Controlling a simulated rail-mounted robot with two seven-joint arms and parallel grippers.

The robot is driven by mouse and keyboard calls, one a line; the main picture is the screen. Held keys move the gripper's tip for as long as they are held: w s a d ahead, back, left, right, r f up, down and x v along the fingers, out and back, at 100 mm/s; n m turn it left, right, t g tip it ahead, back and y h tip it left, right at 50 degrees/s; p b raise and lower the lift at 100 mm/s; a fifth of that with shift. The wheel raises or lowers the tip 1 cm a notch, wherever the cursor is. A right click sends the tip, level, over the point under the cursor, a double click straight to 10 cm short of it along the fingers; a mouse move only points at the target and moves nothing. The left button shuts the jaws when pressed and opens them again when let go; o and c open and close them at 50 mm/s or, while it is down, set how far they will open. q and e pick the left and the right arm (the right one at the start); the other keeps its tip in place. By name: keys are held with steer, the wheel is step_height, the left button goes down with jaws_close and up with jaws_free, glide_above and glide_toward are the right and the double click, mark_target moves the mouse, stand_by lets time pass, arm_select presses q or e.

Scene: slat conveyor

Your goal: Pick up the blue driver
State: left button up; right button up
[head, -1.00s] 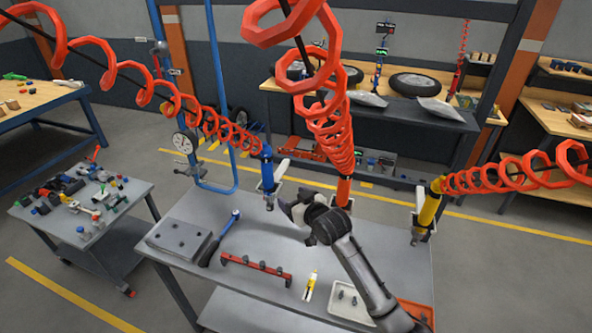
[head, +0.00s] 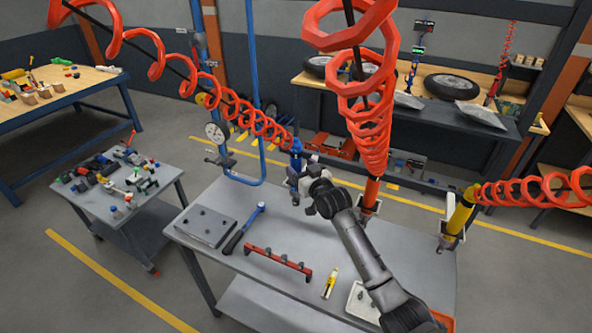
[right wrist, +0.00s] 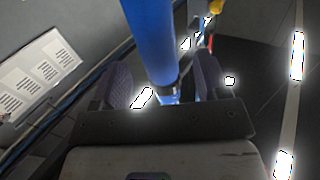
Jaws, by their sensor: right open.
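The blue driver (head: 295,158) hangs upright from a red coiled hose at the back edge of the grey table (head: 290,222). My right gripper (head: 304,176) is at the driver, reaching it from the right in the head view. In the right wrist view the driver's blue body (right wrist: 152,40) stands between the two open fingers (right wrist: 164,80). I cannot tell whether either finger touches it. The fingers partly hide the driver's lower part in the head view. My left gripper is not in view.
A red driver (head: 370,192) and a yellow driver (head: 457,222) hang to the right. On the table are a flat grey plate (head: 206,226), a ratchet wrench (head: 244,230), a red rack (head: 277,262) and a yellow marker-like item (head: 331,282). A cart with parts (head: 115,205) stands left.

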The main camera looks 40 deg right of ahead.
mark_target(293, 160)
steer(key=shift+w+d+f, duration=0.1)
steer(key=shift+w+d, duration=0.1)
steer(key=shift+w, duration=1.1)
steer(key=shift+w+d, duration=0.2)
steer(key=shift+w, duration=1.05)
steer(key=c, duration=1.2)
steer(key=shift+c, duration=0.2)
steer(key=shift+r, duration=0.2)
